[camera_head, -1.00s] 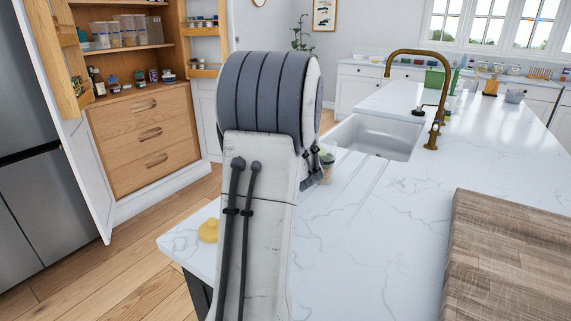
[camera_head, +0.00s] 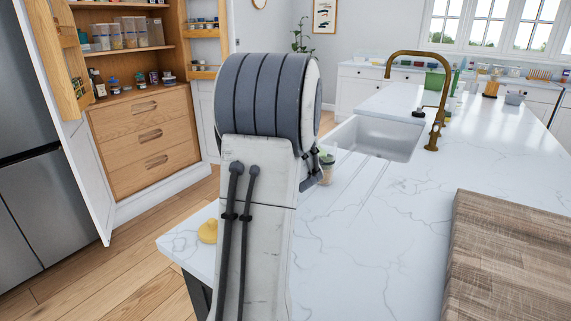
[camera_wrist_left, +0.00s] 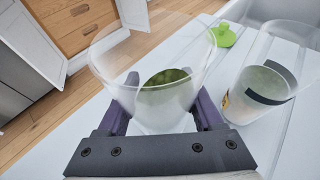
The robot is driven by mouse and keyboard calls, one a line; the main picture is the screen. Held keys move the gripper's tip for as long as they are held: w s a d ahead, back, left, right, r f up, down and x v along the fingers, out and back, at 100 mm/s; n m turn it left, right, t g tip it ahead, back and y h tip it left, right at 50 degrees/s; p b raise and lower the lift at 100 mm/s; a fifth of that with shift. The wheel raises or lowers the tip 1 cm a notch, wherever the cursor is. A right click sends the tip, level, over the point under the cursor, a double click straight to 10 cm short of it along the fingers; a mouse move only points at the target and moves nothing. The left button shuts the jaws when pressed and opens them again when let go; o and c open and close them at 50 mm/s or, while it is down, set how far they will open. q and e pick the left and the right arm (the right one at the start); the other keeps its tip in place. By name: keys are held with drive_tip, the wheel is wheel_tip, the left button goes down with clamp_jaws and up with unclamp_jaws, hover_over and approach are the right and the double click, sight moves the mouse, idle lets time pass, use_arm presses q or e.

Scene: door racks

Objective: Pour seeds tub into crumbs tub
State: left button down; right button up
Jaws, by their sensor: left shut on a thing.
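My left gripper (camera_wrist_left: 162,112) is shut on a clear tub with green contents, which I take as the seeds tub (camera_wrist_left: 152,60). The held tub's open mouth faces the wrist camera, and the green contents lie inside it. A second clear tub, which I take as the crumbs tub (camera_wrist_left: 262,88), stands just to the right in the left wrist view, with pale contents and a dark label. In the head view my left arm hides the gripper; part of a clear tub (camera_head: 327,166) shows beside the arm. My right gripper is in neither view.
A green lid (camera_wrist_left: 224,35) lies on the counter beyond the tubs. A yellow lid (camera_head: 208,231) lies near the counter's left edge. A sink (camera_head: 377,137) with a brass tap (camera_head: 440,100) is behind. A wooden board (camera_head: 510,255) is at right; the middle counter is clear.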

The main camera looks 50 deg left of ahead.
use_arm(q)
drive_tip(key=shift+r, duration=0.15)
wheel_tip(320, 180, up, 5)
drive_tip(key=p, duration=0.3)
drive_tip(key=shift+p, duration=0.3)
